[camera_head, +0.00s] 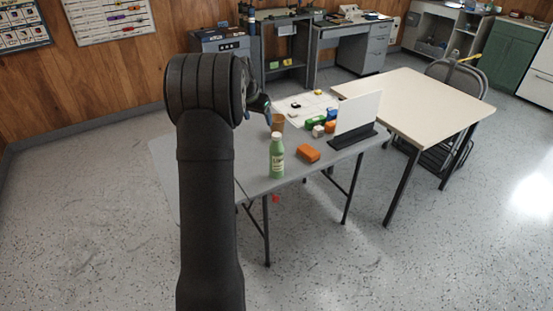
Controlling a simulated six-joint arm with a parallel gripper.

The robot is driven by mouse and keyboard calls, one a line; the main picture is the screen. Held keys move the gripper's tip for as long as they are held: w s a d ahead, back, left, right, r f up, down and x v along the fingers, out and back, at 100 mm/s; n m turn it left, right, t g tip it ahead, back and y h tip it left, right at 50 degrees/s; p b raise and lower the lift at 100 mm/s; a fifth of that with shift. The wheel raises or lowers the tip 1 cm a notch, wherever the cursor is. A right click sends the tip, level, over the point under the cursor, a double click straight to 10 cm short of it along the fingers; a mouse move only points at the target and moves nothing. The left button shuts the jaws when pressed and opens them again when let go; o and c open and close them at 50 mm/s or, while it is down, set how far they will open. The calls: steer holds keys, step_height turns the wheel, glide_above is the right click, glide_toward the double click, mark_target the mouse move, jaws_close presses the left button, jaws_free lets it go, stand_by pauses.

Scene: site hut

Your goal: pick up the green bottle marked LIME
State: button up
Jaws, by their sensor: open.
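The green bottle (277,163) stands upright on the grey folding table, near its front edge. It has a white cap and a pale label whose small lettering is hard to read. My gripper (264,106) shows only in part behind my dark arm. It is open, above the table, up and slightly left of the bottle in the picture, and apart from it.
A brown cup (278,123) stands just behind the bottle. An orange block (308,153) lies to its right. Several coloured blocks lie near an upright white panel (358,113). A cream table (415,100) adjoins at right. The grey table's (228,176) front left is clear.

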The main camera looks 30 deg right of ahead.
mark_target(276, 135)
steer(key=s+d+r, duration=0.1)
steer(key=s+r, duration=0.4)
steer(key=x, duration=1.2)
steer(key=shift+s, duration=0.1)
steer(key=shift+s+x, duration=0.2)
steer(key=shift+x, duration=2.4)
steer(key=c, duration=1.3)
